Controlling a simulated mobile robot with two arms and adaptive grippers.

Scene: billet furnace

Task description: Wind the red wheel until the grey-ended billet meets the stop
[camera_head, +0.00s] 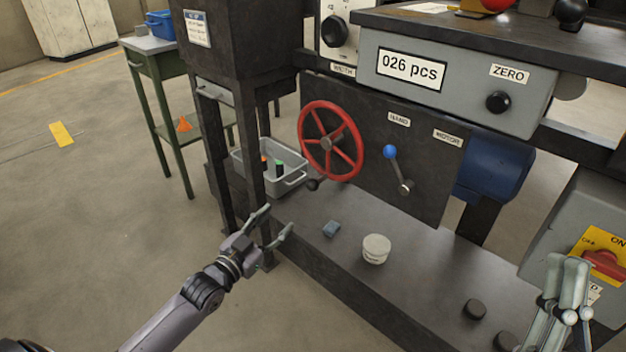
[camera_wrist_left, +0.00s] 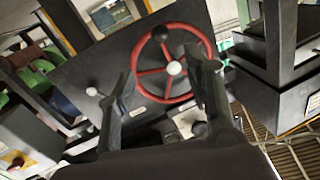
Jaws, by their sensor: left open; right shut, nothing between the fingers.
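The red wheel (camera_head: 327,143) is upright on the dark front panel, with several spokes and a black knob (camera_head: 313,184) at its lower left. In the left wrist view the wheel (camera_wrist_left: 175,68) shows beyond and between the fingers, with its knob (camera_wrist_left: 160,33) near the top. My left gripper (camera_head: 278,220) is open and empty, below and left of the wheel, apart from it. It also shows in the left wrist view (camera_wrist_left: 168,82). My right gripper (camera_head: 571,262) is shut and empty at lower right. I cannot make out the grey-ended billet or the stop.
A blue-knobbed lever (camera_head: 390,152) stands right of the wheel. A grey bin (camera_head: 292,183) holding orange and green-ended pieces sits left of it. A red switch (camera_head: 605,265) is behind my right gripper.

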